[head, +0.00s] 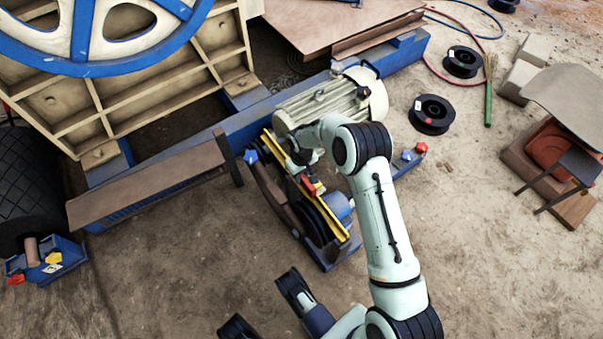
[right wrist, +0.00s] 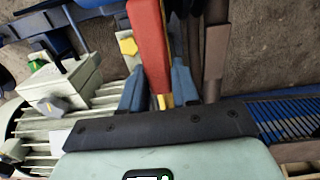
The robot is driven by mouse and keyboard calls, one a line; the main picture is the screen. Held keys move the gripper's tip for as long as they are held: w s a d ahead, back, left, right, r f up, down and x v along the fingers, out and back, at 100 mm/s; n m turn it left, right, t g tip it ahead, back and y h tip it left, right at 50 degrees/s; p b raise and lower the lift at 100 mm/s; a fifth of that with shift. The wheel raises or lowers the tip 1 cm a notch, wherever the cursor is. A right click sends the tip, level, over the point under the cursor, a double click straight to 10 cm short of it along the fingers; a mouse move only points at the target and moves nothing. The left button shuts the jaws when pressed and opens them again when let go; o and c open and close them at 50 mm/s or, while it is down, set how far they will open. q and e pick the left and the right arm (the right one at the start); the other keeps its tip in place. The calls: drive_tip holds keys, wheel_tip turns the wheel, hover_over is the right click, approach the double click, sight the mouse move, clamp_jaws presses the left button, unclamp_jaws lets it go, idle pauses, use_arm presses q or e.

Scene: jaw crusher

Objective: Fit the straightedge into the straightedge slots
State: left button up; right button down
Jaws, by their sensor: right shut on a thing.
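The yellow straightedge (head: 327,217) lies at a slant over the belt drive beside the cream ribbed motor (head: 325,103). A red block (head: 308,185) sits at its middle. In the right wrist view the red block (right wrist: 150,45) rises by the fingers, with a bit of yellow (right wrist: 166,101) between them. My right gripper (head: 300,165) is shut on the straightedge; its fingers also show in the right wrist view (right wrist: 158,90). I cannot make out the straightedge slots, or whether the straightedge touches the drive under it.
A blue frame (head: 405,57) runs behind the motor, and a brown plate (head: 150,185) lies to the left. A blue toolbox (head: 45,262) is at lower left.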

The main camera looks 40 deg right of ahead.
use_arm(q)
drive_tip(key=shift+w+f+b, duration=0.1)
drive_tip(key=shift+f+b, duration=0.3)
drive_tip(key=shift+b, duration=0.15)
use_arm(e)
drive_tip(key=shift+f, duration=0.8)
use_arm(q)
drive_tip(key=shift+f, duration=0.1)
use_arm(e)
drive_tip(key=shift+f, duration=0.9)
drive_tip(key=c, duration=0.8)
unclamp_jaws()
drive_tip(key=shift+o, duration=0.2)
use_arm(q)
drive_tip(key=s+g, duration=0.1)
drive_tip(key=s, duration=0.3)
drive_tip(key=w+r+t+p, duration=0.2)
drive_tip(key=w+r+p, duration=0.1)
drive_tip(key=w, duration=0.4)
drive_tip(key=shift+w+d+r+t+p, duration=0.3)
drive_tip(key=shift+r, duration=0.25)
use_arm(e)
wheel_tip(320, 180, up, 13)
drive_tip(key=shift+r, duration=0.2)
